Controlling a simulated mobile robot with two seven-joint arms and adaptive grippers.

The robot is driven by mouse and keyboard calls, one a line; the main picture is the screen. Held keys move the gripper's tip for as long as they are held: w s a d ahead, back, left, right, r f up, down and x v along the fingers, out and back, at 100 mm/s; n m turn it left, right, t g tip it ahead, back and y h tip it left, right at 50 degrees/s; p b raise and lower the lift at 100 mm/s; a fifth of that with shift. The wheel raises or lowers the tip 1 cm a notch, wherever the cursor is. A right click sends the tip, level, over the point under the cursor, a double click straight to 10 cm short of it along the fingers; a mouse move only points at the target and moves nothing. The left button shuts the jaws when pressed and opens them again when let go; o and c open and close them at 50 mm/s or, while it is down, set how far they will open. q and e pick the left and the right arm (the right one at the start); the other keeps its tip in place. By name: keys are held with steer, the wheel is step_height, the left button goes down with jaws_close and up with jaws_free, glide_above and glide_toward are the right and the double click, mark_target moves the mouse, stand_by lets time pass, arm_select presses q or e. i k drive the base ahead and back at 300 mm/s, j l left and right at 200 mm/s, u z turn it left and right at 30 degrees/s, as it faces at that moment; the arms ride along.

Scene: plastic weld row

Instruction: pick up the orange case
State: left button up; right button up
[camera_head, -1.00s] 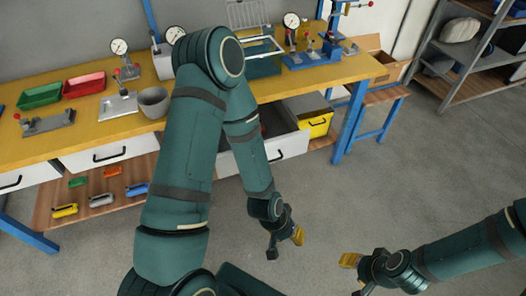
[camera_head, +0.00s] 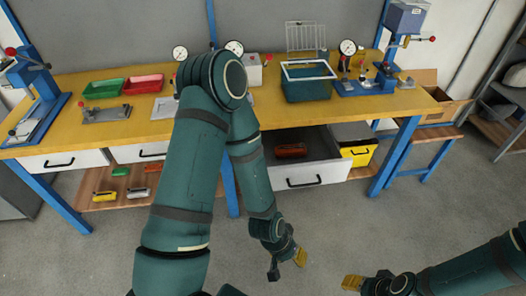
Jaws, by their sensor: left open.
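I see no clearly orange case on the lower shelf now; my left arm covers the shelf's right part. A small reddish case (camera_head: 290,151) lies in the open drawer (camera_head: 311,173), perhaps red or dark orange. On the lower shelf lie a yellow case (camera_head: 104,196), a pale grey case (camera_head: 138,193), a green case (camera_head: 121,171) and a red case (camera_head: 153,167). My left gripper (camera_head: 287,264) is open and empty over the floor, in front of the drawer. My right gripper (camera_head: 353,284) is at the bottom edge, partly cut off.
The yellow workbench (camera_head: 80,137) holds a green tray (camera_head: 104,88), a red tray (camera_head: 145,82), clamps and a teal box (camera_head: 308,90). A yellow-fronted bin (camera_head: 358,152) stands right of the drawer. A blue table leg (camera_head: 395,158) is further right. The floor in front is clear.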

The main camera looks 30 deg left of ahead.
mark_target(294, 150)
steer(key=u, duration=2.2)
steer(key=l+z, duration=0.1)
steer(key=z, duration=0.85)
steer(key=i+l+z, duration=0.1)
steer(key=z, duration=0.4)
steer(key=i+l+u, duration=1.05)
steer(key=k+l, duration=0.05)
